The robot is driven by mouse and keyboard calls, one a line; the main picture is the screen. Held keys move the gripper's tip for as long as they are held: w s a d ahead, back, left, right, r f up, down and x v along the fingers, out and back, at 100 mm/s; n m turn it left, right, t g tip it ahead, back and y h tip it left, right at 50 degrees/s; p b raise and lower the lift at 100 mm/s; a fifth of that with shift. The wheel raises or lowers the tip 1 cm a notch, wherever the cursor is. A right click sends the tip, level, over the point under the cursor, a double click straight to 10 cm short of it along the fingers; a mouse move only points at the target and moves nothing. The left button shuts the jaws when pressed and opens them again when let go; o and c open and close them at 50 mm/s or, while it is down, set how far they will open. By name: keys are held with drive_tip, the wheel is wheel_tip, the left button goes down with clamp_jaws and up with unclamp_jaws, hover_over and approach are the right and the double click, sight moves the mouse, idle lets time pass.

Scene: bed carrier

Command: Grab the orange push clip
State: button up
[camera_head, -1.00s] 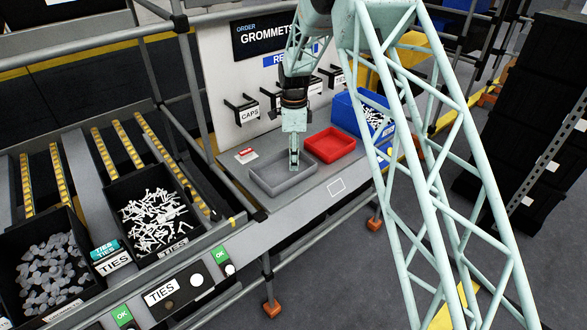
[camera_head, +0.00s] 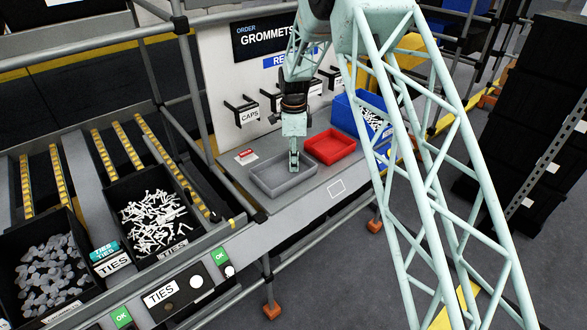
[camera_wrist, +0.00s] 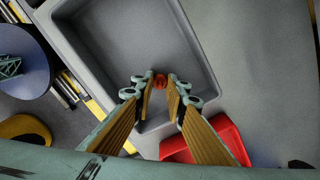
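The orange push clip (camera_wrist: 159,79) is a small round orange-red piece in the grey tray, seen in the wrist view near the tray's near wall. My gripper (camera_wrist: 160,88) points down into the tray, with one finger on each side of the clip. The fingers look open, with a narrow gap between the tips; I cannot tell whether they touch the clip. In the head view my gripper (camera_head: 294,168) is inside the grey tray (camera_head: 268,166), and the clip is hidden there.
A red tray (camera_head: 330,146) stands right beside the grey tray. A blue bin (camera_head: 345,112) with white pieces is behind it. Black bins of white ties (camera_head: 155,218) and grey pieces (camera_head: 47,272) are at the left. Label holders (camera_head: 248,115) hang on the board behind.

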drive_tip(key=shift+r, duration=0.15)
idle(0.3)
drive_tip(key=shift+r+p, duration=0.5)
drive_tip(key=shift+r, duration=1.15)
drive_tip(key=s+d+r+p, duration=0.1)
drive_tip(key=s, duration=1.5)
drive_tip(key=shift+r, duration=0.2)
drive_tip(key=shift+d, duration=0.1)
